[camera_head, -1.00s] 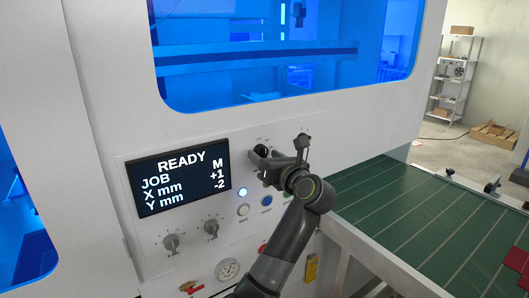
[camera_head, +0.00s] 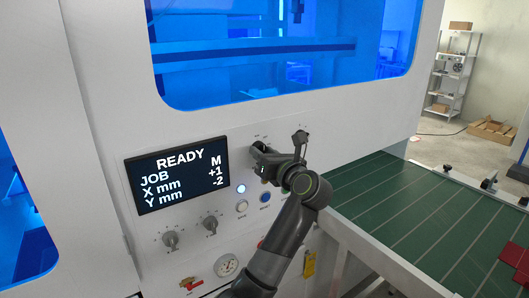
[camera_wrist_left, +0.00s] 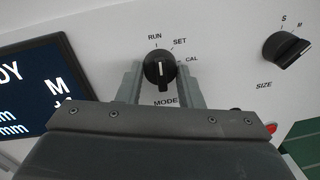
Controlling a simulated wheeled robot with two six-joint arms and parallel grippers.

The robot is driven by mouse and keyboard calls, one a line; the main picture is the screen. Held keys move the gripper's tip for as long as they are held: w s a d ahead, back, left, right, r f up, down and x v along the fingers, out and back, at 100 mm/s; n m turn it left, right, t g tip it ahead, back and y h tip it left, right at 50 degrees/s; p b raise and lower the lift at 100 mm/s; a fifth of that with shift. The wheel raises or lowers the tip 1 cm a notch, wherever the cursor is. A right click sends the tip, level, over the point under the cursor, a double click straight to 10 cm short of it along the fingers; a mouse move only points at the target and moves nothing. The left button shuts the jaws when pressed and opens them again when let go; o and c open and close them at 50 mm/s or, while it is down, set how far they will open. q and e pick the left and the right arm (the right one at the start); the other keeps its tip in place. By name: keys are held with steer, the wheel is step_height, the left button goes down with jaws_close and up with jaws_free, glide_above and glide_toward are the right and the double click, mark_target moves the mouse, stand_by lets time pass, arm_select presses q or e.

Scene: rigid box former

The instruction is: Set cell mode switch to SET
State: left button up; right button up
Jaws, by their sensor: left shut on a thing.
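The black mode switch knob (camera_wrist_left: 159,69) sits on the light panel in the left wrist view, with RUN, SET and CAL printed around its top and MODE below. A pale mark shows on its face. I cannot tell for sure which label it points to. My left gripper (camera_head: 260,155) is at the panel, right of the screen. In the left wrist view its two grey fingers (camera_wrist_left: 160,82) stand on either side of the knob, shut on it. My right gripper is not in view.
A black SIZE knob (camera_wrist_left: 286,49) is to the right of the mode knob. Two more knobs, a lit button (camera_head: 241,188) and a blue button (camera_head: 265,197) are below. A green table (camera_head: 400,205) lies right.

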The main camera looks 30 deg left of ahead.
arm_select(q)
steer(key=m+p, duration=0.4)
steer(key=p, duration=0.1)
steer(key=m+p, duration=0.2)
steer(key=p, duration=0.1)
steer(key=shift+r, duration=0.35)
steer(key=shift+f+m+g+p, duration=0.15)
steer(key=shift+m+g+p, duration=0.25)
steer(key=shift+m+p, duration=0.65)
steer(key=o, duration=1)
steer(key=shift+f, duration=0.1)
steer(key=shift+d, duration=0.1)
